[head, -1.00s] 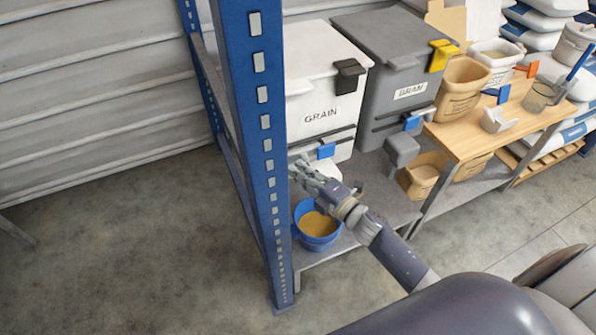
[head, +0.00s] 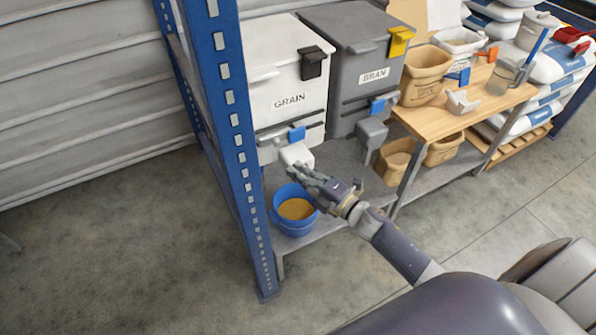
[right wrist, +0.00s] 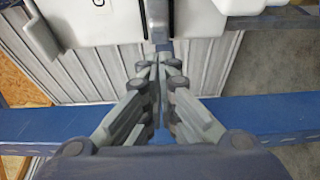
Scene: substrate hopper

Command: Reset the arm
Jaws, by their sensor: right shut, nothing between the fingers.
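My right gripper (head: 302,175) is shut and empty. In the head view it shows in front of the white grain hopper's spout (head: 296,154), above and to the right of the blue bucket (head: 293,224). In the right wrist view its fingers (right wrist: 160,65) meet, with the white hopper's underside (right wrist: 105,22) beyond them. The bucket stands on the low grey shelf and holds yellow-brown grain (head: 297,208). The white GRAIN hopper (head: 285,85) and grey BRAN hopper (head: 365,65) stand side by side. My left gripper is not in view.
A blue rack post (head: 234,130) rises just left of the hoppers. A wooden bench (head: 470,112) on the right bears sacks, a scoop (head: 461,102) and a jug (head: 502,76). Open sacks (head: 394,166) stand under it. The concrete floor (head: 110,240) at left is clear.

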